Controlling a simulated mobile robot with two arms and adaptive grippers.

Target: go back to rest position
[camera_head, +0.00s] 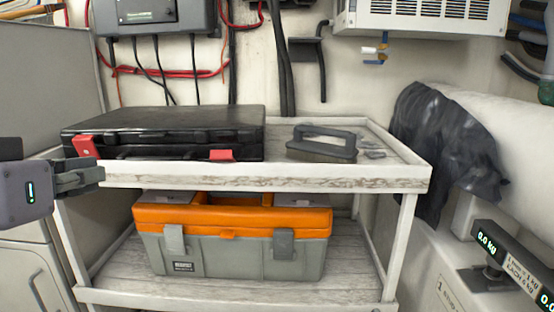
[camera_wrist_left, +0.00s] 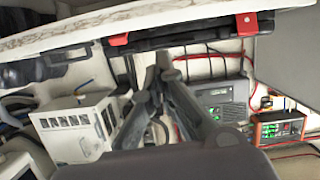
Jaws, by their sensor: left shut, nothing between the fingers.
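My left gripper (camera_head: 80,178) comes in at the left edge of the head view, in front of the shelf unit's left end. It is shut and empty. In the left wrist view its fingers (camera_wrist_left: 158,80) lie together and point up toward the shelf. My right gripper is in neither view. A closed black case (camera_head: 170,132) with red latches lies on the top shelf, close behind and to the right of the left gripper; it also shows in the left wrist view (camera_wrist_left: 185,33).
The white shelf unit (camera_head: 300,178) stands ahead. A brush-like tool with a handle (camera_head: 322,145) lies on its top. A grey toolbox with an orange lid (camera_head: 232,232) sits on the lower shelf. A black cloth or bag (camera_head: 440,145) hangs at right, above a scale display (camera_head: 510,262).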

